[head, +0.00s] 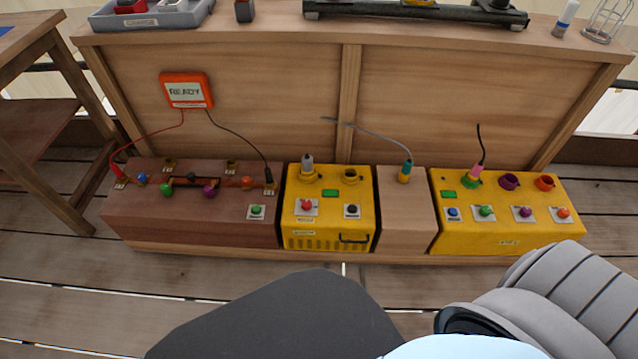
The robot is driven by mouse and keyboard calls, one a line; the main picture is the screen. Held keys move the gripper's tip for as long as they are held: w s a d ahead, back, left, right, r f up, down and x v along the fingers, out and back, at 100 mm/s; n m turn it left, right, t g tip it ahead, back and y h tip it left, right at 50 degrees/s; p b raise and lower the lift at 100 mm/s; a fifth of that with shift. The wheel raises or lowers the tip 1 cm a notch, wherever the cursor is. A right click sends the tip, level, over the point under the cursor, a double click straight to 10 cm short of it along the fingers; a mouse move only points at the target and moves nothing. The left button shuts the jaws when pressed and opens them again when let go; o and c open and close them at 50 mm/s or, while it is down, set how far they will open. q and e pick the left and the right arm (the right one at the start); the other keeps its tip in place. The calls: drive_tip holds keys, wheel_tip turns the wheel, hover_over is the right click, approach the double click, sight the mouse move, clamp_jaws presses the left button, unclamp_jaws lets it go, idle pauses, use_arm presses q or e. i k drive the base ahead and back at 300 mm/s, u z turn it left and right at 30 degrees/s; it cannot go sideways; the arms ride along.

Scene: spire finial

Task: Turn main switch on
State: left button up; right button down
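No part is readably labelled as the main switch, so I cannot tell which one it is. A reddish-brown box (190,225) at the left carries a dark bar, coloured knobs, brass terminals and a green button (256,210). A yellow box (328,230) in the middle has a grey-tipped part (307,163) standing upright on top, a red button (306,205), a black button (352,210) and a small green panel. A wider yellow box (475,239) at the right has several coloured buttons and round sockets. Neither gripper is in view.
An orange-framed display (187,91) reading READY has red and black leads running to the brown box. A plain wooden block (405,220) holds a teal plug. A pink plug stands in the right box. A grey tray (150,18) sits on the upper shelf. Plank floor lies in front.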

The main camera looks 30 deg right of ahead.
sight(306, 205)
drive_tip(key=z, duration=0.7)
drive_tip(key=i, duration=0.7)
drive_tip(key=z, duration=0.85)
